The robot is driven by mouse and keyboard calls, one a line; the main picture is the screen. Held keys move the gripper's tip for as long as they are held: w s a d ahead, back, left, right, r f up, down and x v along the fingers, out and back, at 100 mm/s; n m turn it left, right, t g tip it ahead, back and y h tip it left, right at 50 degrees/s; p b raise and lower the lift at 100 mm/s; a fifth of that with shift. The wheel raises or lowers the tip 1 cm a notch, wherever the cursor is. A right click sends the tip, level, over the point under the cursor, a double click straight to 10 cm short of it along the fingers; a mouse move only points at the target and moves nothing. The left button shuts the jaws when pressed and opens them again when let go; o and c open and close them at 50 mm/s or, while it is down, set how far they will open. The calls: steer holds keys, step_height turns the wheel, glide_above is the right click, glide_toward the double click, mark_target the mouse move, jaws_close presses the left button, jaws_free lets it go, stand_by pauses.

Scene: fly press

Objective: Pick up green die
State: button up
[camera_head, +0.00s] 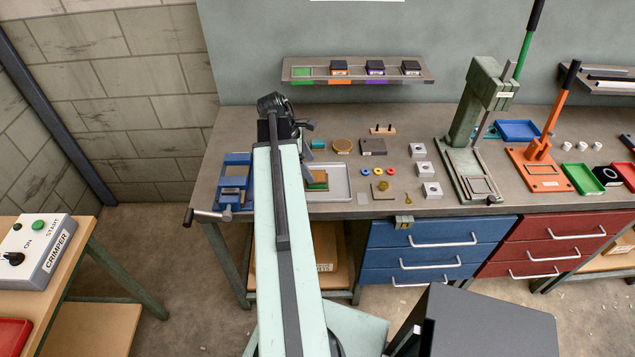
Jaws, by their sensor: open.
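A green block with a tan top, which looks like the green die (318,185), sits on the light grey tray (341,192) on the workbench. My arm hides its left side. My gripper (304,138) is at the far end of my pale arm, above the bench and behind the tray. It is open and apart from the green block. Its fingers are small and dark here, and partly hidden by the arm. The wall shelf (350,77) has a green-outlined place at its left with no block on it, beside several dark-topped blocks.
A blue vise (235,180) stands left of my arm. A teal block (318,144), a brass disc (342,146) and a dark block (373,146) lie behind the tray. Several metal blocks and the green fly press (470,150) stand to the right.

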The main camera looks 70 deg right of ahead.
mark_target(316, 176)
steer(key=b+x, duration=0.4)
steer(key=x, duration=0.1)
steer(key=shift+s+d, duration=0.15)
steer(key=shift+r, duration=0.25)
jaws_close()
